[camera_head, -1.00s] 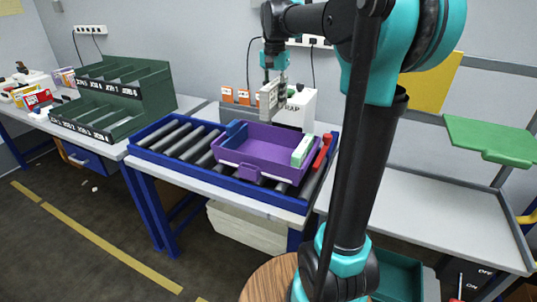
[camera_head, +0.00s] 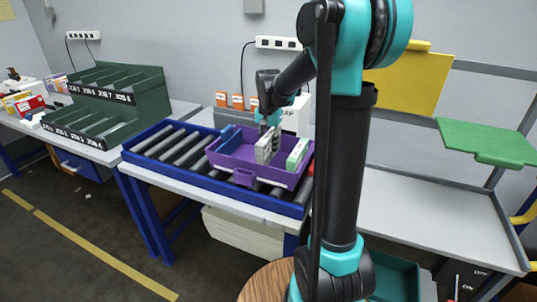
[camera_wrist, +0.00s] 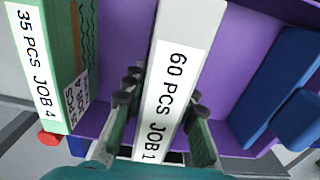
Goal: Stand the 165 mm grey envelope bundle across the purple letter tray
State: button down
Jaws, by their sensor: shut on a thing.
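The purple letter tray (camera_head: 228,160) sits on the roller conveyor; its purple floor and wall also show in the wrist view (camera_wrist: 232,60). My gripper (camera_head: 270,138) is shut on the grey envelope bundle (camera_head: 263,148), which is upright at the tray's middle. In the wrist view the bundle's white label (camera_wrist: 168,90) reads "60 PCS JOB 1", with a finger of my gripper (camera_wrist: 160,125) on each side. I cannot tell whether the bundle's lower edge touches the tray floor. A green bundle (camera_head: 297,153) stands at the tray's right end, labelled "35 PCS JOB 4" in the wrist view (camera_wrist: 38,60).
A blue block (camera_wrist: 275,85) is at the tray's other end. The conveyor (camera_head: 165,145) has a blue frame and free rollers to the left. A green sorting rack (camera_head: 95,120) stands farther left. Orange-fronted items (camera_head: 237,102) stand behind the tray. A grey bench (camera_head: 430,210) is clear at right.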

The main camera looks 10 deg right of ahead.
aim_at(269, 135)
jog(key=shift+f, duration=1.45)
jog(key=shift+f, duration=0.1)
jog(key=c, duration=1.2)
grip_release()
notch_tip(269, 135, up, 12)
jog(key=shift+r, duration=0.1)
